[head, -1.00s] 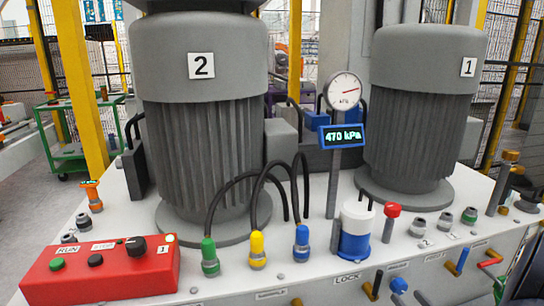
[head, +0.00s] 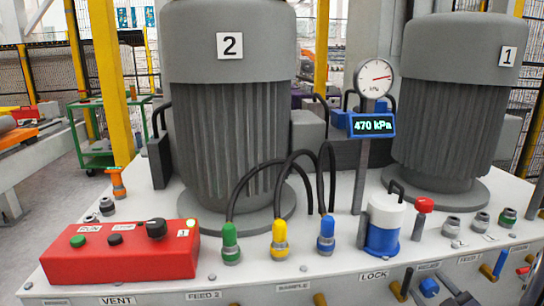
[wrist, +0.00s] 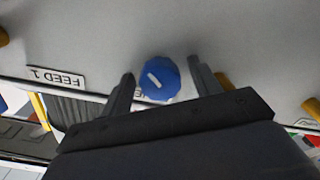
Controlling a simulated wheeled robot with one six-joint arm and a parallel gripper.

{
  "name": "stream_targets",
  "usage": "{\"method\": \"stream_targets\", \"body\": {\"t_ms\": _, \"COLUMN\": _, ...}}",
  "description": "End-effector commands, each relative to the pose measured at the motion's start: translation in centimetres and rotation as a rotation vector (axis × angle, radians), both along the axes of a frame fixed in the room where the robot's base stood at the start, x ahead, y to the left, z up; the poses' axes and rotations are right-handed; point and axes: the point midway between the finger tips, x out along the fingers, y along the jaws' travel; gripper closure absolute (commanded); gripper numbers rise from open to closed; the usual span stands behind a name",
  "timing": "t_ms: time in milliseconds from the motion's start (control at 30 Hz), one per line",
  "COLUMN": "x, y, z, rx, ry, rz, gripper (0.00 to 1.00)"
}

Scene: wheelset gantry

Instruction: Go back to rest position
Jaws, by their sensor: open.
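My gripper (wrist: 160,80) is open, with a dark finger on each side of a round blue knob (wrist: 159,78) that has a white mark. The fingers look empty; whether they touch the knob or how far they stand from it I cannot tell. In the head view the blue knob (head: 429,287) is low at the right on the front face of the white bench (head: 330,270), with the dark fingertips beside it. Most of my gripper is cut off by the bottom edge there.
Above the knob are a blue-and-white lock canister (head: 384,235), a red-capped fitting (head: 422,219) and a gauge post (head: 361,175) reading 470 kPa. Colored hose plugs (head: 279,240) and a red button box (head: 120,255) stand left. Two grey motors (head: 232,120) rise behind. Yellow handles (wrist: 312,108) flank the knob.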

Motion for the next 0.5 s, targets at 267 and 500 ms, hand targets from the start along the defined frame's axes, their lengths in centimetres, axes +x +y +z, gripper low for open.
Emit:
{"method": "stream_targets", "body": {"t_ms": 267, "x": 0.00, "y": 0.05, "z": -0.30, "rx": -0.282, "ry": -0.040, "rz": 0.001, "gripper": 0.41}}
{"method": "stream_targets", "body": {"t_ms": 500, "x": -0.01, "y": 0.07, "z": -0.27, "rx": -0.524, "ry": -0.074, "rz": 0.001, "gripper": 0.41}}
